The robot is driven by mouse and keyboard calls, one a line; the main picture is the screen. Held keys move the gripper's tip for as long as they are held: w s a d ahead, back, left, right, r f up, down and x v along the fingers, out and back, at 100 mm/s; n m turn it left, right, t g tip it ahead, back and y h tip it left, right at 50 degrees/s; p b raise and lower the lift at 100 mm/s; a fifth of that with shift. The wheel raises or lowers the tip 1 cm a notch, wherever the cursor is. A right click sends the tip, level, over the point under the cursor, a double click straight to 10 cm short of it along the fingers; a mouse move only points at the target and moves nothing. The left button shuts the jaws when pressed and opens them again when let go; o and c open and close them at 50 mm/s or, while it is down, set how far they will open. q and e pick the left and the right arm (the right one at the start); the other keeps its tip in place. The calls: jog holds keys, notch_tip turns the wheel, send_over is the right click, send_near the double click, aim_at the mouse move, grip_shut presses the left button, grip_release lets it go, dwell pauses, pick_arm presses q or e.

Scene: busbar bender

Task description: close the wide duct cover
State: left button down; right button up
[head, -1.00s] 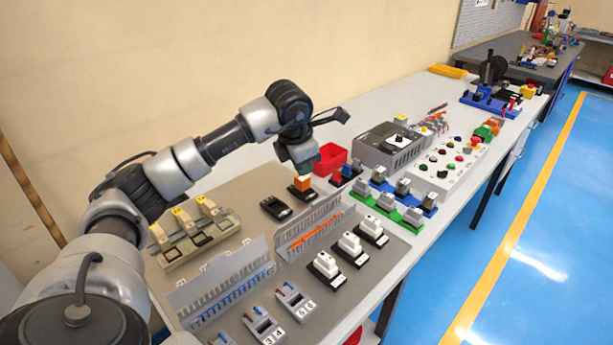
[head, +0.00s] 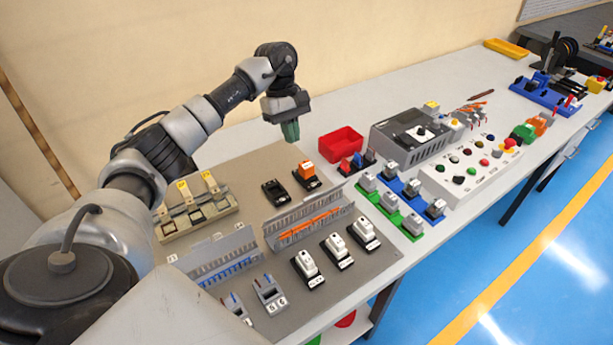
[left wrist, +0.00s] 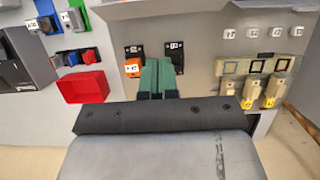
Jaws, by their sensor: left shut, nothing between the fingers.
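Two slotted wire ducts with raised covers stand on the grey board. One duct (head: 308,225) holds orange wires, and the other (head: 218,262) holds blue wires. I cannot tell for sure which is the wide one; both covers stand open behind their ducts. In the left wrist view a pale upright panel (left wrist: 195,25) shows at the top, likely a cover's back. My left gripper (head: 290,131) has green fingers, shut and empty, raised above the back of the board, behind the ducts and touching neither. The fingers also show in the left wrist view (left wrist: 157,77). My right gripper is not in view.
An orange block (head: 307,171) sits in a black socket, beside an empty black socket (head: 275,192). A red bin (head: 341,143) stands to the right. Beige clamps (head: 197,207) are at left. White switches (head: 337,246) and grey blocks (head: 268,290) stand in front of the ducts.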

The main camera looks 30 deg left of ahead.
pick_arm(q)
jog(key=p, duration=0.3)
send_near(308, 201)
notch_tip(308, 201, down, 3)
jog(key=w+a, duration=0.2)
jog(key=d, duration=0.1)
jog(key=s+d+f+p, duration=0.1)
jog(key=f+p, duration=0.1)
jog(key=shift+s+d+f, duration=0.1)
jog(key=shift+s+d, duration=0.15)
jog(key=shift+d, duration=0.15)
jog(key=shift+s+d+f, duration=0.15)
jog(key=shift+d+f, duration=0.1)
jog(key=shift+d, duration=0.1)
jog(key=shift+f, duration=0.1)
